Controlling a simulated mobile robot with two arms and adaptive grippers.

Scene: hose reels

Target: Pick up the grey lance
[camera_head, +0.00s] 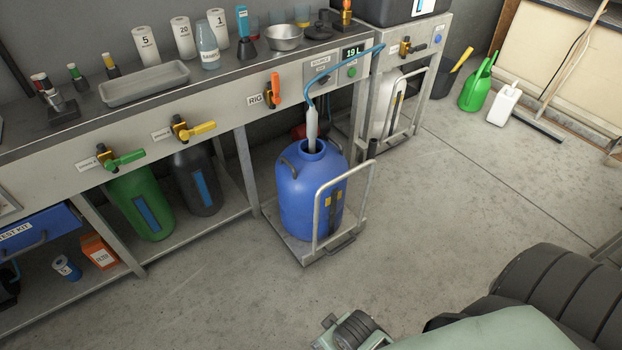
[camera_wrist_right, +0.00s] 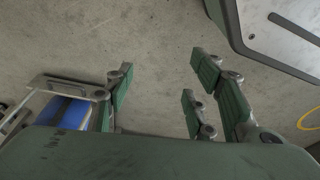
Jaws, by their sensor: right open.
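The grey lance (camera_head: 311,128) stands upright in the open neck of a blue drum (camera_head: 303,203) in the head view. A blue hose (camera_head: 345,58) runs from its top up to the bench front. The lance's lower end is hidden inside the drum. My right gripper (camera_wrist_right: 160,88) is open and empty over bare floor in the right wrist view. In the head view part of it shows at the bottom edge, apart from the drum and lance. A patch of blue shows at the left of the wrist view. My left gripper is not in view.
The drum stands on a low cart (camera_head: 299,247) with a raised metal handle (camera_head: 317,207) on its right. The bench (camera_head: 215,95) with valves and cups is behind and left. A green watering can (camera_head: 474,88) and a white jug (camera_head: 502,105) stand at the back right. Floor between is clear.

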